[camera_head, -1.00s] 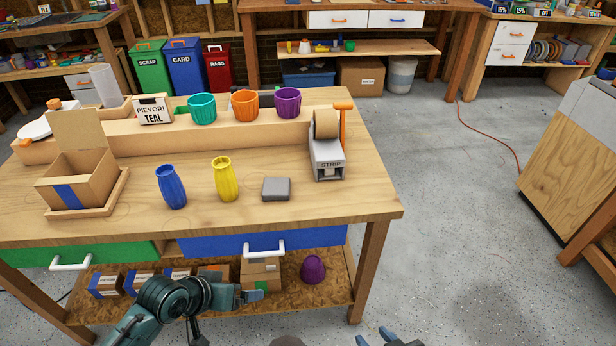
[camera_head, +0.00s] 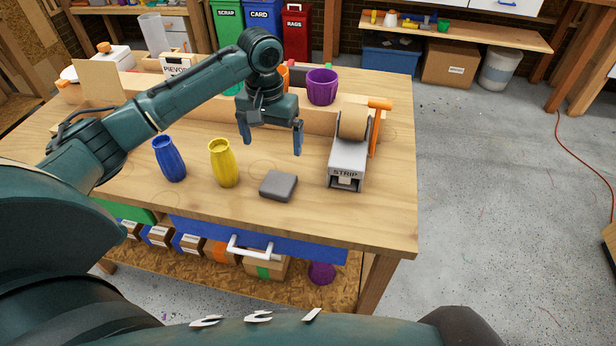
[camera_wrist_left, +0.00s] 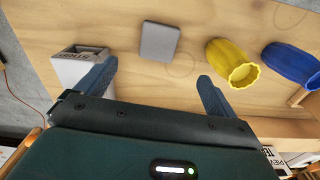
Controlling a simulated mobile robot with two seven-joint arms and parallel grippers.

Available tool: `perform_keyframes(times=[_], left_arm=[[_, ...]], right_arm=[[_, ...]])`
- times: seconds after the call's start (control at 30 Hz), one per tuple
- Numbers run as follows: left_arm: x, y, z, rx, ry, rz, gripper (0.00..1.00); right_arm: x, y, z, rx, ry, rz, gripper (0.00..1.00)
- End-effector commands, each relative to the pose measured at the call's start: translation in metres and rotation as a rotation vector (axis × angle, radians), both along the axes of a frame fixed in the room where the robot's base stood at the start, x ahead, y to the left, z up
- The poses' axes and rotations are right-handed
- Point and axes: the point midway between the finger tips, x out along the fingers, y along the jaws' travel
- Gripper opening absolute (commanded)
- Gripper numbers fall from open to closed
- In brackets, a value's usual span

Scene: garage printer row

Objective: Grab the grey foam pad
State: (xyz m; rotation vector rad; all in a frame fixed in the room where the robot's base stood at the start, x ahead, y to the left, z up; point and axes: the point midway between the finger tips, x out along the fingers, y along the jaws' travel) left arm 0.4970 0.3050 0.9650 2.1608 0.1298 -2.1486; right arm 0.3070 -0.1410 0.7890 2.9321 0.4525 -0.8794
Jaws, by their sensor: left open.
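The grey foam pad (camera_head: 278,186) lies flat on the wooden workbench, between the yellow vase and the tape dispenser. It also shows in the left wrist view (camera_wrist_left: 159,41), ahead of the fingers and roughly between their lines. My left gripper (camera_head: 271,146) is open and empty, raised above the bench behind the pad, with its fingers pointing down. In the left wrist view its two fingers (camera_wrist_left: 154,84) are wide apart with only bench top between them. Nothing hides the pad. My right gripper is not in view.
A yellow vase (camera_head: 223,163) and a blue vase (camera_head: 169,159) stand left of the pad. The tape dispenser (camera_head: 347,163) stands to its right. A purple cup (camera_head: 322,87) sits on the raised ledge behind. The bench (camera_head: 350,222) is bare around the pad.

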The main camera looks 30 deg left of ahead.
Motion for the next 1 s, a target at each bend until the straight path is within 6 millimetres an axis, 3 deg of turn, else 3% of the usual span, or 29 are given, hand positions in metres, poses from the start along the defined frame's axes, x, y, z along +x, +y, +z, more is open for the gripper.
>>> perform_keyframes(times=[0.13, 0.4, 0.73, 1.0], left_arm=[[-0.001, 0.005, -0.004, 0.008, 0.014, 0.014, 0.94], [-0.001, 0.004, -0.054, 0.007, 0.013, 0.012, 0.94], [0.000, 0.002, -0.084, 0.007, 0.011, 0.011, 0.94], [0.002, -0.001, -0.122, 0.006, 0.010, 0.011, 0.94]], right_arm=[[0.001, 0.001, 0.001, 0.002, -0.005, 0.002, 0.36], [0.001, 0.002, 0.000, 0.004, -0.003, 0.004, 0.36], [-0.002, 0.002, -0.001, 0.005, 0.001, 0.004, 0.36], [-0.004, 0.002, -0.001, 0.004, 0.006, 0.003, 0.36]])
